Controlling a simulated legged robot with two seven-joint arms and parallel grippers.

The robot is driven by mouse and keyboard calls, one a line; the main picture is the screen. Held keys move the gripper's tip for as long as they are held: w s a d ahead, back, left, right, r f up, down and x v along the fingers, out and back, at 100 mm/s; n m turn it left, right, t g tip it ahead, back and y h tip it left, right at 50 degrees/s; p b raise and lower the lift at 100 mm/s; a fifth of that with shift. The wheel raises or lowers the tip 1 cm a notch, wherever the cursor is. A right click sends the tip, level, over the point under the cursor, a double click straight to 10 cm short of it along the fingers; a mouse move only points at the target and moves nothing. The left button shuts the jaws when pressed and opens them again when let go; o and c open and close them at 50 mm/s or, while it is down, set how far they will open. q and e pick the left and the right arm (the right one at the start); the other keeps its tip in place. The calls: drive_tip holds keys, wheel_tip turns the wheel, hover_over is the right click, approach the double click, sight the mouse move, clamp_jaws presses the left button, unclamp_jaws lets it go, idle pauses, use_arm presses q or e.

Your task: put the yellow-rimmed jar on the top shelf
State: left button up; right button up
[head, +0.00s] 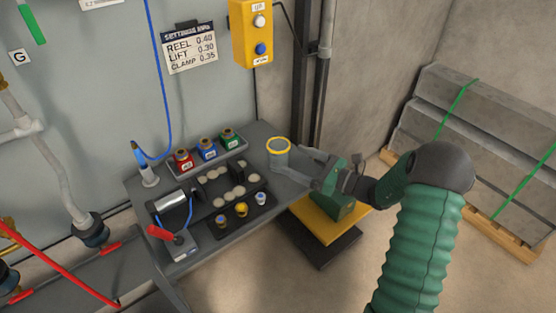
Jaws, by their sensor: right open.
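The yellow-rimmed jar (279,157) is a grey, upright cylinder with a bright yellow ring at its top. It is at the right end of the dark workbench (262,133). My right gripper (293,164) comes in from the right, with its grey fingers apart and their tips close to the jar's right side. I cannot tell whether the fingers touch the jar or reach around it. My left gripper is out of view. I cannot make out a top shelf here.
A rack with red (183,160), blue (207,149) and green (229,138) bottles stands at the bench's back. In front are trays of pale discs (220,201), small capped vials (241,209) and a red-handled lever device (176,241). A yellow-topped platform (325,222) sits below right.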

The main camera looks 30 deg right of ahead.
sight(270, 150)
drive_tip(key=b+x, duration=0.1)
drive_tip(key=x, duration=0.8)
drive_tip(key=shift+s+a, duration=0.15)
drive_tip(key=shift+a, duration=0.05)
drive_tip(key=shift+w+a+f, duration=0.1)
drive_tip(key=shift+w, duration=0.35)
drive_tip(key=shift+s, duration=0.1)
drive_tip(key=shift+c, duration=0.6)
drive_tip(key=c, duration=1.5)
